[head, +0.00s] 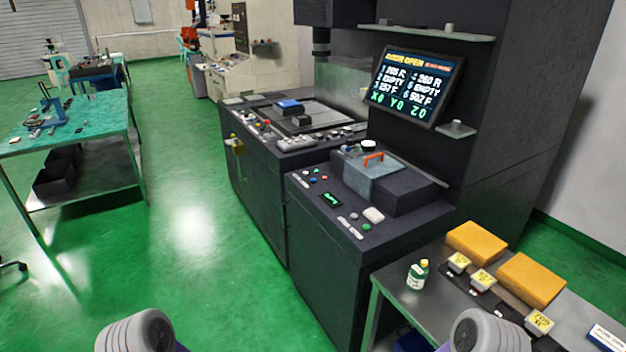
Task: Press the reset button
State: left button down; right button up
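The dark machine (330,270) has a front control panel with small buttons. The labels are too small to read, so I cannot tell which button is the reset button. Neither of my grippers is in view; only grey rounded parts of my arms show at the bottom edge, apart from the panel.
A screen (414,86) reading "DOOR OPEN" hangs above the panel. A box with an orange handle (374,156) stands behind the buttons. A side table (400,293) with a green-white bottle (418,273) and yellow boxes (477,242) is at right.

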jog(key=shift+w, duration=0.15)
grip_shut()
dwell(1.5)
